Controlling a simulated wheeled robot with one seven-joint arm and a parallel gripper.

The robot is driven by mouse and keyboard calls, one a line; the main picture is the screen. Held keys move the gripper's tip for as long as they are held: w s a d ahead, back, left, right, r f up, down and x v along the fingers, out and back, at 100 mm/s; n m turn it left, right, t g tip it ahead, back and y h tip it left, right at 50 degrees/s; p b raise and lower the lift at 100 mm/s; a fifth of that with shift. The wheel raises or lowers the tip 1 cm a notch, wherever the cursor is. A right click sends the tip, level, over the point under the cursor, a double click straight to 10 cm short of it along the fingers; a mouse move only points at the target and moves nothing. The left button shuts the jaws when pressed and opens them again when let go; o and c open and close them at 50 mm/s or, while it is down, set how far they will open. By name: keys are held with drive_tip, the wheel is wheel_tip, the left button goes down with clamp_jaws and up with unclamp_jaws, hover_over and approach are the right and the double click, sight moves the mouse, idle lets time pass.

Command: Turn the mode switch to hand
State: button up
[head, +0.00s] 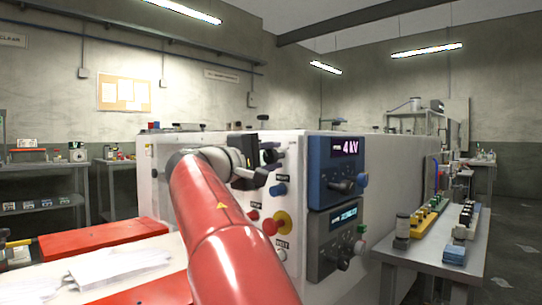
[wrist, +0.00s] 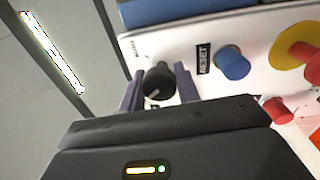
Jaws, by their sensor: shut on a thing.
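The mode switch looks to be the black knob (wrist: 157,80) on the white panel, with a pale pointer mark on its face. My gripper (wrist: 159,88) has one purple finger on each side of it and is shut on it in the wrist view. The label beside the knob is too small and oblique to read, so I cannot tell which position it points to. In the head view my gripper (head: 268,160) is at the upper left of the panel, and my arm hides much of that area.
A blue RESET button (wrist: 232,63) sits close beside the knob. A red mushroom button on a yellow disc (head: 281,223) and smaller red and white buttons are lower. A blue 4 kV module (head: 325,172) is to the right. A side table (head: 430,268) holds several parts.

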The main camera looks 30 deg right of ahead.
drive_tip(key=shift+r+n, duration=0.1)
drive_tip(key=shift+n, duration=0.7)
drive_tip(key=o, duration=1)
drive_tip(key=shift+c, duration=0.2)
drive_tip(key=shift+a, duration=0.1)
drive_tip(key=b+v, duration=0.1)
drive_tip(key=v, duration=0.6)
drive_tip(key=shift+s+a, duration=0.15)
drive_tip(key=shift+a, duration=0.15)
